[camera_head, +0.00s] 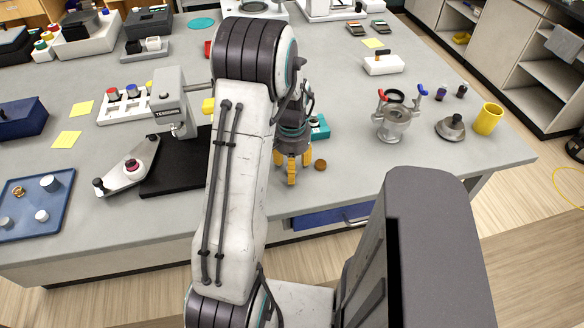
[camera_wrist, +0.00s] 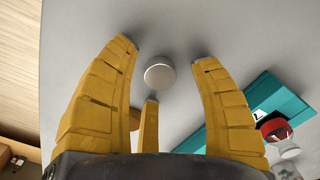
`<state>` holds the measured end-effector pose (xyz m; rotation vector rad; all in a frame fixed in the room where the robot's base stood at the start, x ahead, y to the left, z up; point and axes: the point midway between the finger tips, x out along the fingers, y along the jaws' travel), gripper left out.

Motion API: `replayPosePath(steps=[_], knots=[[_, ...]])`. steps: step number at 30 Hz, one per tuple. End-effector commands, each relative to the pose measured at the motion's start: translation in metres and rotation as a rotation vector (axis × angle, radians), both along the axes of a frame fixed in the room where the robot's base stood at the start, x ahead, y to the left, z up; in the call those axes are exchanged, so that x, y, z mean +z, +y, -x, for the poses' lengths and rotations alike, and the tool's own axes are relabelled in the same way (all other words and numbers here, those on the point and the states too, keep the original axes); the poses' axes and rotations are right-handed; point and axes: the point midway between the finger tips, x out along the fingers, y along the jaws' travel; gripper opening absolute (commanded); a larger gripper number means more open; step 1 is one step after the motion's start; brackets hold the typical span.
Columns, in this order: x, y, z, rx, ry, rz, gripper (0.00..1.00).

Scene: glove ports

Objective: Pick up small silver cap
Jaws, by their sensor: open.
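A small silver cap (camera_wrist: 159,76), round and pale on top, lies on the grey table in the wrist view. My gripper (camera_wrist: 164,54) has three yellow fingers spread apart, and the cap shows between the tips with bare table visible around it. No finger appears to touch it. In the head view my gripper (camera_head: 291,172) points down near the table's front edge. I cannot make out the cap there; the gripper and arm seem to hide it.
A brown round piece (camera_head: 320,165) lies right of my gripper. A teal box (camera_head: 320,128) is close behind. A black base plate (camera_head: 178,176) with a press stands left. A blue tray (camera_head: 60,222) holds small parts. The table's front right is clear.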

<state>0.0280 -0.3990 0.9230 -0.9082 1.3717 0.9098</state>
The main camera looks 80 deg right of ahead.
Motion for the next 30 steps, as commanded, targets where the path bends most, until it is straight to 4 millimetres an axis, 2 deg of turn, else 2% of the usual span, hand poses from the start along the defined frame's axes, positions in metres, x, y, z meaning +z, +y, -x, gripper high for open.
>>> replayPosePath(steps=[11,24,30], knots=[[-0.0048,-0.0002,0.0000,0.000,0.000,0.001,0.58],[-0.0045,-0.0002,0.0000,0.000,0.000,0.001,0.19],[-0.0045,-0.0002,0.0000,0.000,0.000,0.001,0.18]])
